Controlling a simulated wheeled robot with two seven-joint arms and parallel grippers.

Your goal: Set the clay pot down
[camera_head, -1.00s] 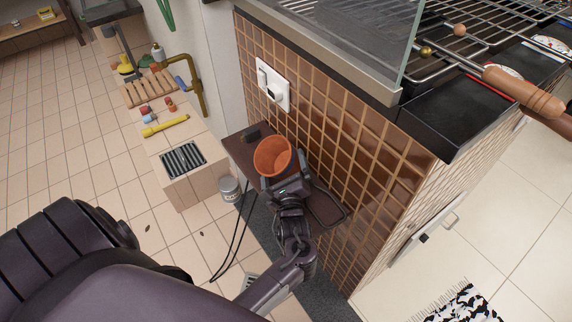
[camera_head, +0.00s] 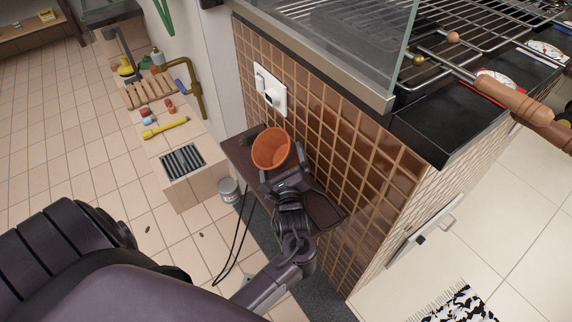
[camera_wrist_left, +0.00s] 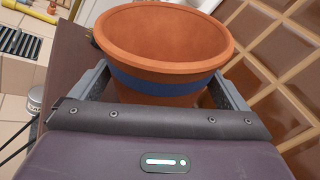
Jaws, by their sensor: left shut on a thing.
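The clay pot (camera_head: 271,150) is orange, upright and open at the top. In the left wrist view the pot (camera_wrist_left: 165,45) has a blue band round its middle, and a gripper finger lies on each side of it. My left gripper (camera_head: 279,172) is shut on the pot. The pot is over a small dark brown shelf (camera_head: 238,153) beside the tiled wall. Its base is hidden, so I cannot tell whether it touches the shelf. My right gripper is not in view.
A tiled grill counter (camera_head: 330,130) with a wall socket (camera_head: 270,90) rises right of the pot. A small dark object (camera_head: 249,135) lies on the shelf's far part. A dark tray (camera_head: 325,211) lies at its near end. A metal can (camera_head: 228,190) stands to the left.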

